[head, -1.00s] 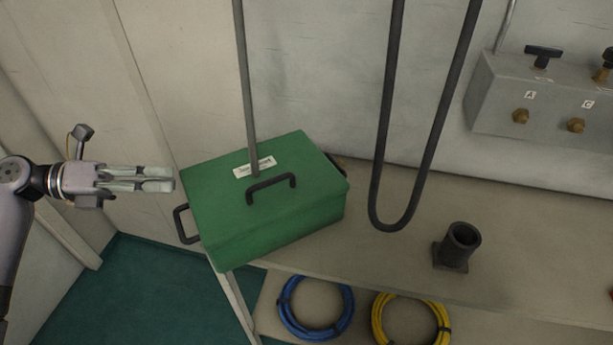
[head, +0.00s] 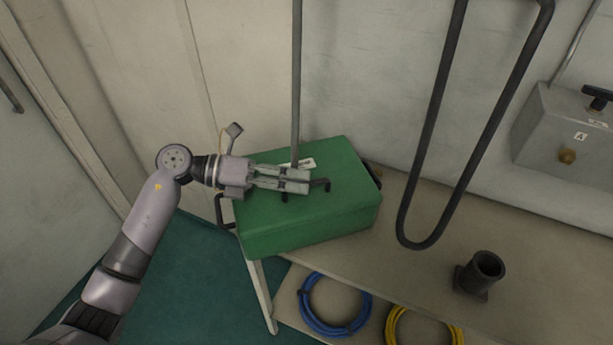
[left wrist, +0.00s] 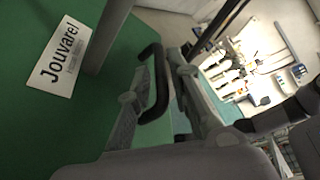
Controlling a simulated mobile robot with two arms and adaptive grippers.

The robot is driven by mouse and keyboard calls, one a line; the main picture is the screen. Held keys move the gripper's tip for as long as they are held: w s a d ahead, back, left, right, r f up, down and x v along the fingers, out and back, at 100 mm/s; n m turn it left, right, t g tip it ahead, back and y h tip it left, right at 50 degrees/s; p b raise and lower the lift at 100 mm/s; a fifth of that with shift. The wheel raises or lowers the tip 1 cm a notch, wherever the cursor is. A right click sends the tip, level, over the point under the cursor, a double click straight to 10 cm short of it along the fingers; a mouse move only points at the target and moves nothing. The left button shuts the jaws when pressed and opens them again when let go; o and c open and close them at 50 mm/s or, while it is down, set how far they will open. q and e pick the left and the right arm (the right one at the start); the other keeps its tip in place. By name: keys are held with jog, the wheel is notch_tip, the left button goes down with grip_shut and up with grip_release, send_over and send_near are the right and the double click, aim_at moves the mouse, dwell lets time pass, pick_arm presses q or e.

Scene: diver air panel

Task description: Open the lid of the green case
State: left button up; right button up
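The green case (head: 320,222) stands on the bench with its lid down. It has a white label and a black lid handle (head: 322,185), mostly hidden by my left gripper in the head view. My left gripper (head: 303,181) reaches in from the left over the lid. In the left wrist view the black handle (left wrist: 158,88) lies between the two spread fingers (left wrist: 165,95), close to the left one. I cannot tell whether they touch it. The label (left wrist: 62,58) reads "Jouvarel". My right gripper is not in view.
A thin grey pole (head: 297,80) rises just behind the gripper. A dark hose loop (head: 413,242) hangs right of the case. A black pipe stub (head: 482,272) stands on the bench (head: 400,270). Blue (head: 335,330) and yellow (head: 392,325) coils lie below. A grey valve box (head: 565,125) is on the wall.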

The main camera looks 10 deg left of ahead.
pick_arm(q)
jog(key=shift+x, duration=1.35)
jog(key=shift+c, duration=0.4)
grip_shut()
